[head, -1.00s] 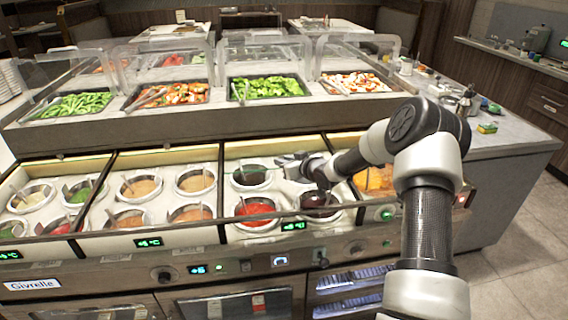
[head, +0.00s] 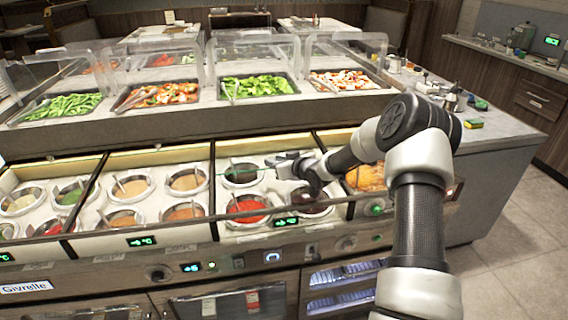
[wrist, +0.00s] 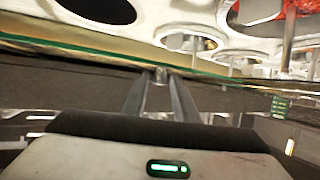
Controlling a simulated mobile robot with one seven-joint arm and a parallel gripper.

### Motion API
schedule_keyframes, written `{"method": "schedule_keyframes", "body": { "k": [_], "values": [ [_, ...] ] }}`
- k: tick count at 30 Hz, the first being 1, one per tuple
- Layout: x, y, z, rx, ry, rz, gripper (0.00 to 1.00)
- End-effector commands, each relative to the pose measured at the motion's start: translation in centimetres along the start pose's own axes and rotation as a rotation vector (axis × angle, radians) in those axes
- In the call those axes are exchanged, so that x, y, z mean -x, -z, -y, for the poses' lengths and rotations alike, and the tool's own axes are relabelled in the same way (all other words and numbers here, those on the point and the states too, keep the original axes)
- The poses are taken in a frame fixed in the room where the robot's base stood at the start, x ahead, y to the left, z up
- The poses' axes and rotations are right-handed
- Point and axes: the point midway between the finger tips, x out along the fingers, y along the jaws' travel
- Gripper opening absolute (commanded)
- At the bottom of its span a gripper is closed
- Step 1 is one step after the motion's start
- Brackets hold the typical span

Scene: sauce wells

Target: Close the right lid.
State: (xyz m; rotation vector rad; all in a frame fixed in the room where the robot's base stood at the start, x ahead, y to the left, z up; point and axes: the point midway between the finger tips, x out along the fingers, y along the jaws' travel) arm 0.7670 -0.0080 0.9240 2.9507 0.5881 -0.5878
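The sauce wells stand in a long counter, in sections split by dark bars. Clear glass with a thin green edge crosses the wrist view (wrist: 80,51); I take it for a lid's edge, but which lid I cannot tell. The right section's wells, one dark (head: 241,174) and one red (head: 248,208), show uncovered in the head view. My gripper (head: 283,160) is over that section, beside the dark well. In the wrist view my fingers (wrist: 160,80) are apart, with a small greyish thing between or behind their tips. Contact with the glass is unclear.
Food trays behind clear guards, one with green peppers (head: 258,87), line the raised shelf behind the wells. A yellow-green sponge (head: 474,123) is on the side counter. Open floor (head: 510,225) lies to the right.

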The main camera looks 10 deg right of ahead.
Motion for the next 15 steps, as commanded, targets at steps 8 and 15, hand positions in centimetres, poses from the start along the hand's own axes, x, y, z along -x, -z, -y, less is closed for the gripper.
{"method": "schedule_keyframes", "body": {
  "k": [8, 15],
  "values": [
    [5.1, 0.2, -0.2, 0.000, -0.004, 0.001, 0.27],
    [11.1, 0.1, -0.2, 0.001, -0.005, 0.001, 0.27]
  ]
}}
